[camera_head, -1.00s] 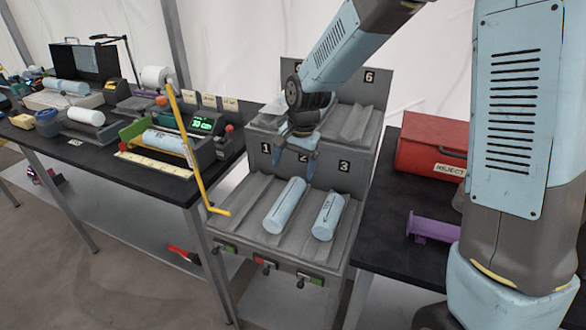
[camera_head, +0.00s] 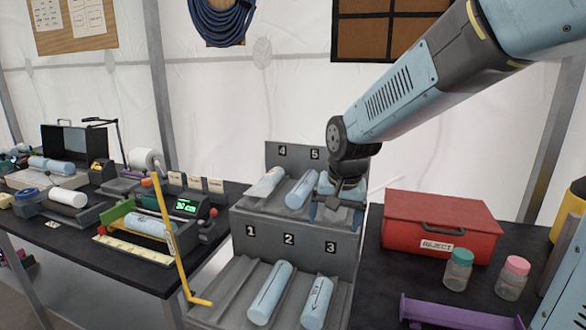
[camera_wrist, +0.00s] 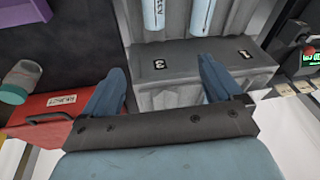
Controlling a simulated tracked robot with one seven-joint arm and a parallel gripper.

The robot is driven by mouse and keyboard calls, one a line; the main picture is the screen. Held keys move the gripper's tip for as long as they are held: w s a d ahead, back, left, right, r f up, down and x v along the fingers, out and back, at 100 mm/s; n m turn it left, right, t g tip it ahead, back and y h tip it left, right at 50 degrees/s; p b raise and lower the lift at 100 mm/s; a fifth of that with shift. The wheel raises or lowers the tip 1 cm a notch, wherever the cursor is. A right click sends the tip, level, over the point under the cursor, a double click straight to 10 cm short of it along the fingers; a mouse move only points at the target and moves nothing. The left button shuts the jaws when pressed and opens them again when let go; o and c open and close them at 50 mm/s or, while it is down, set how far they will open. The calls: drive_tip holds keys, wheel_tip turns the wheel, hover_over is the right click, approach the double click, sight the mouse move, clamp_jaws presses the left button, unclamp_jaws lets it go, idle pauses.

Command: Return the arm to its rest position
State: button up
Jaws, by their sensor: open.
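My gripper (camera_head: 335,212) is in front of the upper tier of the grey numbered rack (camera_head: 290,233), near its right side. In the wrist view my gripper (camera_wrist: 163,72) has its two blue fingers spread wide with nothing between them. My arm reaches down to it from the upper right of the head view. Two light blue cylinders (camera_head: 269,292) (camera_head: 317,303) lie in the lower tier, below labels 2 and 3. Two more cylinders (camera_head: 264,184) (camera_head: 300,190) lie in the upper tier, left of my gripper. My gripper hides the upper tier's right part.
A red REJECT box (camera_head: 440,225) stands on the black table at right, with two jars (camera_head: 457,270) (camera_head: 513,278) and a purple piece (camera_head: 455,315) nearby. A yellow hooked rod (camera_head: 170,235) stands left of the rack, near a device with a green display (camera_head: 186,205).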

drive_tip(key=s+d+r+n+t, duration=0.1)
drive_tip(key=s+d+r, duration=0.3)
drive_tip(key=s+d, duration=0.3)
drive_tip(key=s+d+r+n+t+h, duration=0.1)
drive_tip(key=s+d+r, duration=0.3)
drive_tip(key=s+d, duration=0.3)
drive_tip(key=s, duration=0.2)
drive_tip(key=shift+s+r+t, duration=0.2)
drive_tip(key=shift+s+t, duration=0.15)
drive_tip(key=shift+t, duration=0.05)
drive_tip(key=shift+d, duration=0.1)
drive_tip(key=shift+c, duration=0.3)
